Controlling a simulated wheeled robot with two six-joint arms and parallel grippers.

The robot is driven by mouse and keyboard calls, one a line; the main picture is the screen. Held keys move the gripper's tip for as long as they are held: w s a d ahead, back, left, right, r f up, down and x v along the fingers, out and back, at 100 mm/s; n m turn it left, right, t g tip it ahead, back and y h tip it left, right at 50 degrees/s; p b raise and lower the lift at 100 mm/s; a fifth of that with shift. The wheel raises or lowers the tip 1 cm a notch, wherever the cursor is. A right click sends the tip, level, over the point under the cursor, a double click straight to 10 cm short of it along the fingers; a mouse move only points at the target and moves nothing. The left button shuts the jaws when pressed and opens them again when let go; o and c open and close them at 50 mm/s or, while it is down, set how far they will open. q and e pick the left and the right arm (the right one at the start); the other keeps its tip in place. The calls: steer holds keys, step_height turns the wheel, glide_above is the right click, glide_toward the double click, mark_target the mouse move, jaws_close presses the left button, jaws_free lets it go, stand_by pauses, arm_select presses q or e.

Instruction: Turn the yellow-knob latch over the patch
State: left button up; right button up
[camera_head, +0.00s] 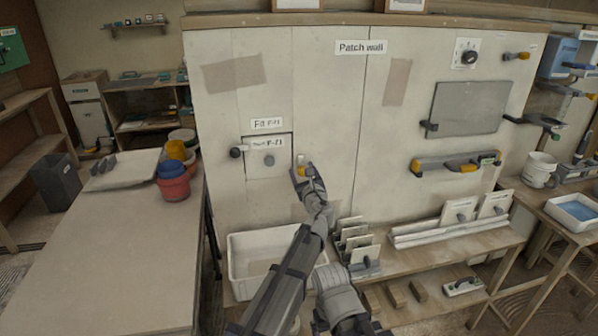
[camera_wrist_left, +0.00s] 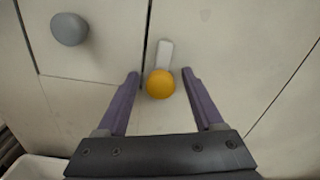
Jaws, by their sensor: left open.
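The patch (camera_head: 280,168) is a square pale panel in the wall under a label, with a grey knob (camera_head: 269,160) on it; that knob also shows in the left wrist view (camera_wrist_left: 69,29). The yellow-knob latch sits just right of the patch's right edge. Its yellow knob (camera_wrist_left: 160,84) hangs at the lower end of a short white bar (camera_wrist_left: 165,53), which stands nearly upright and clear of the patch. My left gripper (camera_head: 301,171) is open at the latch; in the left wrist view its fingers (camera_wrist_left: 160,74) stand either side of the yellow knob, with gaps.
A dark knob (camera_head: 236,152) sits at the patch's left edge. Below are a white bin (camera_head: 236,262) and a rack of upright tiles (camera_head: 357,234) on a low bench. A grey worktable (camera_head: 95,245) with pots stands left. The wall around the latch is clear.

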arm_select(q)
steer(key=shift+s, duration=0.1)
jaws_close()
stand_by(0.4)
